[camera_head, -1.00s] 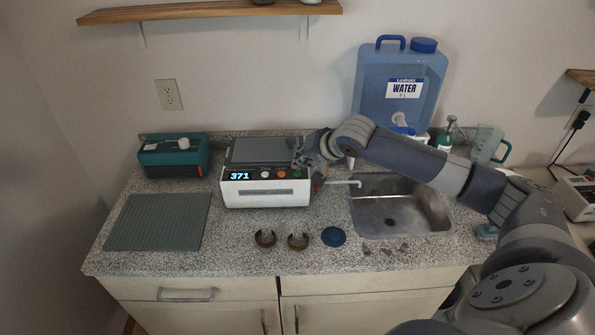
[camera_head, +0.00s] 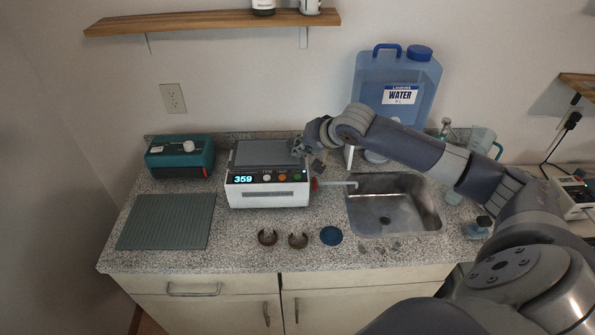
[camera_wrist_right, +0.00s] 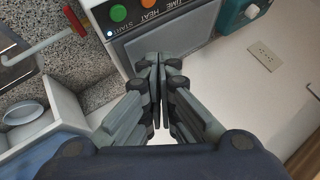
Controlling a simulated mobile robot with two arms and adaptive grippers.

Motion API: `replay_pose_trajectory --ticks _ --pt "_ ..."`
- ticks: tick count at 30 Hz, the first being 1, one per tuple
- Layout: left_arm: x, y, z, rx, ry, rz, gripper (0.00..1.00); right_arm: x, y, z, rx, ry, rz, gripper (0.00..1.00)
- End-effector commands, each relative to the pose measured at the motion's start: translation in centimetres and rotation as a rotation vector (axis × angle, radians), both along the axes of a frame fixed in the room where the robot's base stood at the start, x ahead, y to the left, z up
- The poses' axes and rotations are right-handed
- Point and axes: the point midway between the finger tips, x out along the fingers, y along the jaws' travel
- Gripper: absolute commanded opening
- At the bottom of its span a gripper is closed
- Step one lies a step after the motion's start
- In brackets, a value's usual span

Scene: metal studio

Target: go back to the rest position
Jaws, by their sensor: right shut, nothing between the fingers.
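My right gripper (camera_head: 306,149) is shut and empty. In the head view it is at the right rear of the white heater box (camera_head: 268,198), which has a grey top and a display reading 359. In the right wrist view my right gripper (camera_wrist_right: 158,72) points at the box's grey top (camera_wrist_right: 185,40), with the green, orange and white buttons above it. I cannot tell whether the fingertips touch the box. My right arm comes in from the right and reaches across the sink. My left gripper is not in view.
A blue water container (camera_head: 396,84) stands behind my right forearm. The metal sink (camera_head: 392,208) is right of the box. A ribbed grey mat (camera_head: 166,221) and a teal device (camera_head: 180,157) are at left.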

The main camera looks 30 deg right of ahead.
Motion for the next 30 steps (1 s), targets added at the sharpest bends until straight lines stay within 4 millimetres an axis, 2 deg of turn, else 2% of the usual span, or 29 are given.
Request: replay_pose_trajectory --ticks 19,22,26,30 --pt "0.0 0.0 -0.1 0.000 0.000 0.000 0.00 0.0 0.0 -0.1 0.000 0.000 0.000 0.00" --pt "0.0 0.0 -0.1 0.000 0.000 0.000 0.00 -0.2 0.6 -0.6 -0.005 0.007 0.014 0.00" --pt "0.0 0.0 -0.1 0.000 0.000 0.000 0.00 -1.9 4.0 -3.6 -0.049 0.043 0.109 0.00" --pt "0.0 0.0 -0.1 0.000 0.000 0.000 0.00 -6.4 10.4 -8.7 -0.143 0.098 0.302 0.00"
